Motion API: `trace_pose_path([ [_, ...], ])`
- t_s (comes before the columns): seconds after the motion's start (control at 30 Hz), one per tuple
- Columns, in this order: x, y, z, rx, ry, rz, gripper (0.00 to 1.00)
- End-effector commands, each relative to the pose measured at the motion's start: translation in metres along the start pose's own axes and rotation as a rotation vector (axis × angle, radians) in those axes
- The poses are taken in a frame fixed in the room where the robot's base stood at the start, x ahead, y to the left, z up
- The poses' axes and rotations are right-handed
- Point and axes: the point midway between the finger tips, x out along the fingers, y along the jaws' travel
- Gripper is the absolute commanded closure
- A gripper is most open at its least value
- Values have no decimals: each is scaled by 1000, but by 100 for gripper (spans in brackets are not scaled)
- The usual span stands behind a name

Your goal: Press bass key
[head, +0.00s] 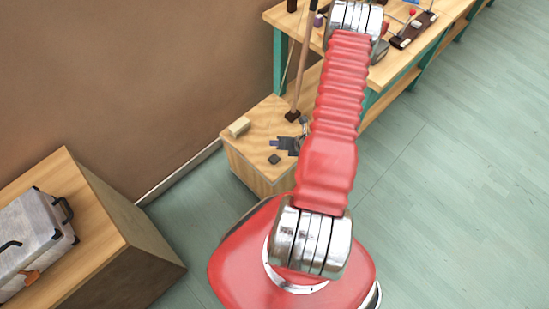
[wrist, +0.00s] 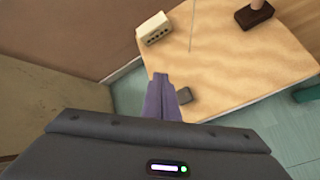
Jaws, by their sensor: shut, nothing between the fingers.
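My gripper (head: 280,144) is over the low wooden box (head: 249,162), with its fingers together and nothing between them. In the wrist view the purple-grey fingers (wrist: 161,80) point toward the box's edge. A small dark block (wrist: 184,95) lies on the box just right of the fingers; it also shows in the head view (head: 274,158). A cream block with a row of dark holes (wrist: 154,29) sits farther back on the box. No label marks either as the bass key, so I cannot tell which it is. Whether the fingertips touch anything is unclear.
A wooden stick (head: 302,72) rises from a dark brown base (wrist: 254,14) on the box. A long workbench (head: 401,77) with tools stands behind. At left, a metal case (head: 32,235) rests on another wooden box (head: 97,232). The floor at right is clear.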

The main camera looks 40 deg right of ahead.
Motion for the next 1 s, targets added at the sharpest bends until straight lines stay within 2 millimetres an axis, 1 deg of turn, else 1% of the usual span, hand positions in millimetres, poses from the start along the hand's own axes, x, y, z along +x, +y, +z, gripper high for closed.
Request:
trace_pose_path([
  [0.1, 1, -5, -3, 20, -2, -9, 100],
  [0.4, 1, -4, -3, 17, -2, -8, 100],
  [0.57, 5, -7, -6, 17, -1, -7, 100],
  [1.0, 34, -27, -27, 16, 0, -6, 100],
])
